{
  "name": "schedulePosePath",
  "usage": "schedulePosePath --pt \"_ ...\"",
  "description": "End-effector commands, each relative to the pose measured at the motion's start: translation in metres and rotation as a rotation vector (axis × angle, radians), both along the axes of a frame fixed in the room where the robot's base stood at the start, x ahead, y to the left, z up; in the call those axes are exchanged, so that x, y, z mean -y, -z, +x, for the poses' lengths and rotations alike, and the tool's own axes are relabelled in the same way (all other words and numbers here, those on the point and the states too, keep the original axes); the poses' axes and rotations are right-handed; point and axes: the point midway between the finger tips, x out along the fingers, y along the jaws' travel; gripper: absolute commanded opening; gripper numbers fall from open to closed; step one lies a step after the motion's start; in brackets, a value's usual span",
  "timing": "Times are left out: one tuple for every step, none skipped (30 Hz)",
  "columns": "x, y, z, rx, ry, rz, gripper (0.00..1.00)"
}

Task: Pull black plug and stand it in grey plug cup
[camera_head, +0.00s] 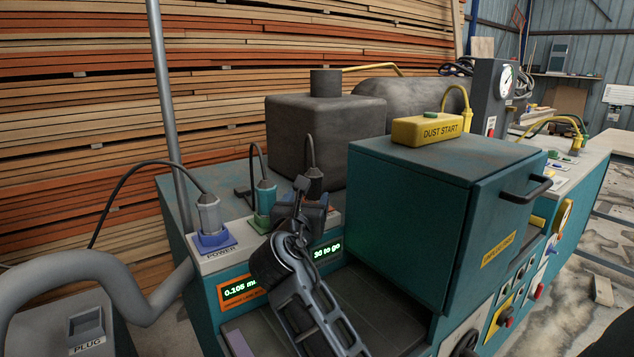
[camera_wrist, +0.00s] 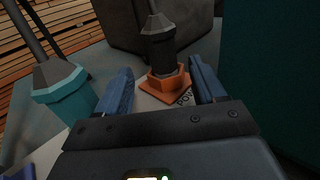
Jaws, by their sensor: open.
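The black plug (camera_head: 315,176) stands upright on the teal machine, its cable rising from its top. In the wrist view the black plug (camera_wrist: 160,52) sits in an orange socket (camera_wrist: 167,84) on a light panel with lettering. My gripper (camera_head: 302,198) is in front of the plug in the head view and hides its lower part and the socket. In the wrist view my gripper (camera_wrist: 160,72) is open, with one blue finger on each side of the plug's base and gaps visible. The grey plug cup (camera_head: 86,326), labelled PLUG, is at the lower left and looks empty.
A teal plug (camera_head: 265,194) in a green socket and a grey plug (camera_head: 209,212) in a blue POWER socket stand left of the black plug. A teal box (camera_head: 400,215) is close on the right. A thick grey hose (camera_head: 140,300) arches beside the cup.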

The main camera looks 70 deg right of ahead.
Motion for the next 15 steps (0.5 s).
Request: schedulePosePath --pt "0.002 0.000 0.000 0.000 0.000 0.000 0.69" --pt "0.003 0.000 0.001 0.000 0.000 0.000 0.69" --pt "0.006 0.000 0.001 0.001 0.001 0.000 0.69" --pt "0.009 0.000 0.002 0.001 0.001 0.000 0.69" --pt "0.013 -0.001 0.003 0.001 0.002 0.000 0.69" --pt "0.017 -0.001 0.004 0.001 0.002 -0.001 0.69" --pt "0.021 -0.001 0.004 0.001 0.002 -0.001 0.69" --pt "0.023 -0.001 0.005 0.001 0.002 -0.001 0.69" --pt "0.026 -0.001 0.005 0.002 0.001 0.000 0.69" --pt "0.027 -0.001 0.006 0.002 0.001 0.000 0.69" --pt "0.029 -0.002 0.006 0.002 0.001 0.000 0.69" --pt "0.032 -0.002 0.006 0.002 0.001 0.000 0.69" --pt "0.035 -0.003 0.006 0.002 0.002 0.000 0.69" --pt "0.038 -0.004 0.007 0.002 0.003 -0.001 0.69" --pt "0.043 -0.006 0.007 0.002 0.002 -0.001 0.69"
